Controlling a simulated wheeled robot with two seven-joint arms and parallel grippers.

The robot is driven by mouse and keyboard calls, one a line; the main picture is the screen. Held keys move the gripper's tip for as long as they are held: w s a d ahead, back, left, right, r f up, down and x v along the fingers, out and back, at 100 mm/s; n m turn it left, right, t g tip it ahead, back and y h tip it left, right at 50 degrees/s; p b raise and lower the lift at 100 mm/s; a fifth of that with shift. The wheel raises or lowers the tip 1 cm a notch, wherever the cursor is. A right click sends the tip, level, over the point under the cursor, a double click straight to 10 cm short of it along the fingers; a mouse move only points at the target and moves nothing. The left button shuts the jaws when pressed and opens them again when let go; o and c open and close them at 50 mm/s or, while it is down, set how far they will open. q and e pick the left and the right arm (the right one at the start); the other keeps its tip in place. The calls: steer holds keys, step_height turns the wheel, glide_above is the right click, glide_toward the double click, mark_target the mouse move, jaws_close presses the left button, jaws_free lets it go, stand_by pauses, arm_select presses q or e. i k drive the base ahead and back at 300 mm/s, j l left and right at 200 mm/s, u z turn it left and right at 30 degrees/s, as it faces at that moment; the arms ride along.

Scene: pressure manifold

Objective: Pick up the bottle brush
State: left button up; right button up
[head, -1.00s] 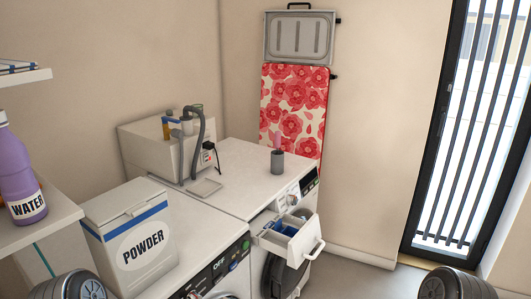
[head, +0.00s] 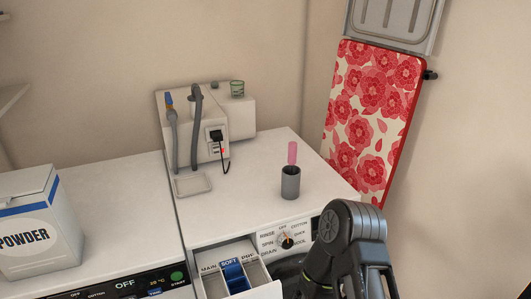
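What looks like the bottle brush (head: 292,152) stands upright in a dark grey cup (head: 290,184). Only its pink upper part shows; the rest is hidden inside the cup. The cup stands on the white top of the right-hand machine, near its front right corner. One of my arms, dark grey and bent, rises at the lower right, in front of the machine and to the right of the cup. No fingertips of either gripper show in the head view.
An open detergent drawer (head: 232,281) sticks out below the cup. A white box unit (head: 207,130) with hoses and a plug stands behind, with a small tray (head: 193,185) before it. A powder box (head: 36,232) is at left. An ironing board (head: 375,115) hangs at the right.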

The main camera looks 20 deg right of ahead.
mark_target(293, 145)
steer(key=l+u, duration=0.2)
steer(key=l, duration=0.2)
steer(key=l+u, duration=0.25)
steer(key=l, duration=0.2)
steer(key=l+u, duration=0.2)
steer(key=l, duration=0.2)
steer(key=k+l+u, duration=0.25)
steer(key=l, duration=0.15)
steer(key=l+u, duration=0.2)
steer(key=l, duration=0.2)
steer(key=k+l+u, duration=0.2)
steer(key=l, duration=0.15)
steer(key=k+l+u, duration=0.45)
steer(key=l, duration=0.2)
steer(key=i+l, duration=0.05)
steer(key=i, duration=0.05)
